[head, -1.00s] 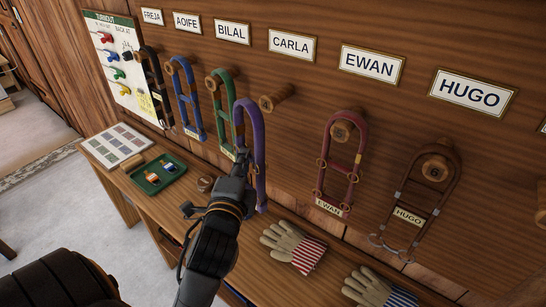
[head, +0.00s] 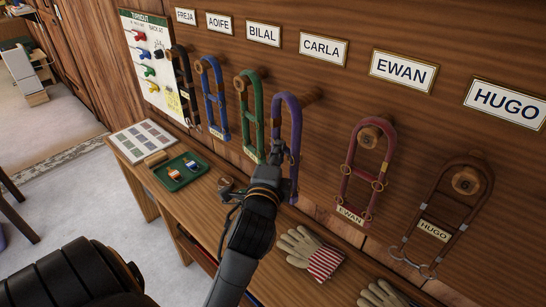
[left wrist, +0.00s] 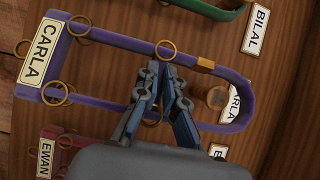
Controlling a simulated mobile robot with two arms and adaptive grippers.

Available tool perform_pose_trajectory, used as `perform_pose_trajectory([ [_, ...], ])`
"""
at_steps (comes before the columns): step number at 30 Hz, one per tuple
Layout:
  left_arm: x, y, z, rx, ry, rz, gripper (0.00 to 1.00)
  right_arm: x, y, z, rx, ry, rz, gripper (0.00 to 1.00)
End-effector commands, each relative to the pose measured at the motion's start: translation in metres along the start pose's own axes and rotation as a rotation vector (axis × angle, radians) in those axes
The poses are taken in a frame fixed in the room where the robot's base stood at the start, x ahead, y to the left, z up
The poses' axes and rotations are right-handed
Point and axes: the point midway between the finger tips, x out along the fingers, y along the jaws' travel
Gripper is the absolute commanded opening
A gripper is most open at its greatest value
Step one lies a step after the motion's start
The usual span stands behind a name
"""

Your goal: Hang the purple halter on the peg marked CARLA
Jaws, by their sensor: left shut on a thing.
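The purple halter (head: 297,130) hangs upright from my left gripper (head: 277,152), which is shut on one side of it. In the left wrist view the halter (left wrist: 110,38) shows its CARLA tag (left wrist: 38,52), and the gripper (left wrist: 166,70) grips its strap. The wooden peg (head: 311,95) under the CARLA wall plate (head: 323,48) is just behind the halter's top. In the left wrist view the peg's end (left wrist: 217,97) shows inside the loop near its top. I cannot tell whether the peg passes through the loop. My right gripper is out of view.
The green halter (head: 250,110) hangs close on the left, the maroon EWAN halter (head: 345,180) on the right. Below is a bench with a green tray (head: 194,178) and pale gloves (head: 299,244).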

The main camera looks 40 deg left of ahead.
Motion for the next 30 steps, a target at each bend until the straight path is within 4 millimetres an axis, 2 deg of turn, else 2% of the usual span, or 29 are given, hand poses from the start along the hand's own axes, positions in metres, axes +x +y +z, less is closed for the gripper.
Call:
perform_pose_trajectory([
  [9, 0.017, 0.001, -0.01, -0.002, 0.001, -0.004, 0.0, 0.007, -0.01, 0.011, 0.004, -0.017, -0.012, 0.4],
  [24, 0.043, 0.002, -0.025, -0.002, 0.0, -0.005, 0.0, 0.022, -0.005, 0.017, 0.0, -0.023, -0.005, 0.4],
  [30, 0.05, 0.006, -0.029, 0.0, 0.001, -0.002, 0.0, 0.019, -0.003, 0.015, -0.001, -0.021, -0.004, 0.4],
])
